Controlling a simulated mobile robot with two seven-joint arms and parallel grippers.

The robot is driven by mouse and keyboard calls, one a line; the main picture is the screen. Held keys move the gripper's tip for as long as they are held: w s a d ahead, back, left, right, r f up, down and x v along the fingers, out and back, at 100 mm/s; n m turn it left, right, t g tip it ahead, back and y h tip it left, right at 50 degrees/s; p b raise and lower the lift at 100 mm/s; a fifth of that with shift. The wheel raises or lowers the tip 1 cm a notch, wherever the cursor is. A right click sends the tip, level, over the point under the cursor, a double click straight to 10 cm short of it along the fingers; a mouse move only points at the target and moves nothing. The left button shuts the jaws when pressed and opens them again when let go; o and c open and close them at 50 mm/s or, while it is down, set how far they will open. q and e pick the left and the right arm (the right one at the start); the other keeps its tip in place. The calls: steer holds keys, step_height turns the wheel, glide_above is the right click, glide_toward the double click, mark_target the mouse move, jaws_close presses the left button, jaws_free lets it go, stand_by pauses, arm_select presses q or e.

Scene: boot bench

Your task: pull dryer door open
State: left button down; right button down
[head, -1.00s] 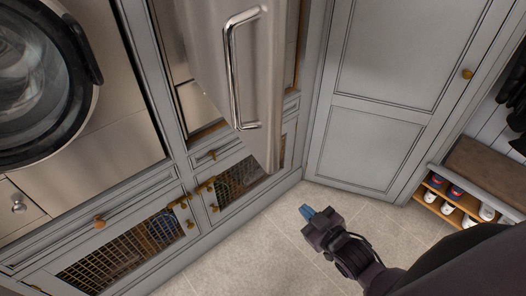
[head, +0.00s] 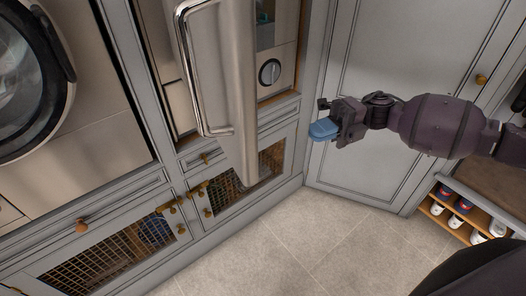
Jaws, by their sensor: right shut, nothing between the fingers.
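The dryer door (head: 232,100) is a tall steel panel in the upper middle of the head view. It carries a long bar handle (head: 190,70). The door stands ajar, swung out from its cabinet, and part of the inside with a round dial (head: 269,72) shows to its right. My left gripper is not in view.
A steel machine with a round glass door (head: 30,80) is at the left. Low mesh-front doors (head: 120,255) with brass knobs run below. A tall grey cabinet (head: 385,75) stands behind my right arm. A shoe bench (head: 465,212) is at the right. The tiled floor (head: 290,250) is clear.

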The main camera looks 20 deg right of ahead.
mark_target(260, 153)
steer(key=a+p, duration=0.1)
steer(key=a, duration=0.3)
steer(key=s+a+p, duration=0.1)
steer(key=a, duration=0.4)
steer(key=s+a+p, duration=0.1)
steer(key=a, duration=0.3)
steer(key=shift+s+a+r, duration=0.1)
steer(key=shift+a, duration=0.2)
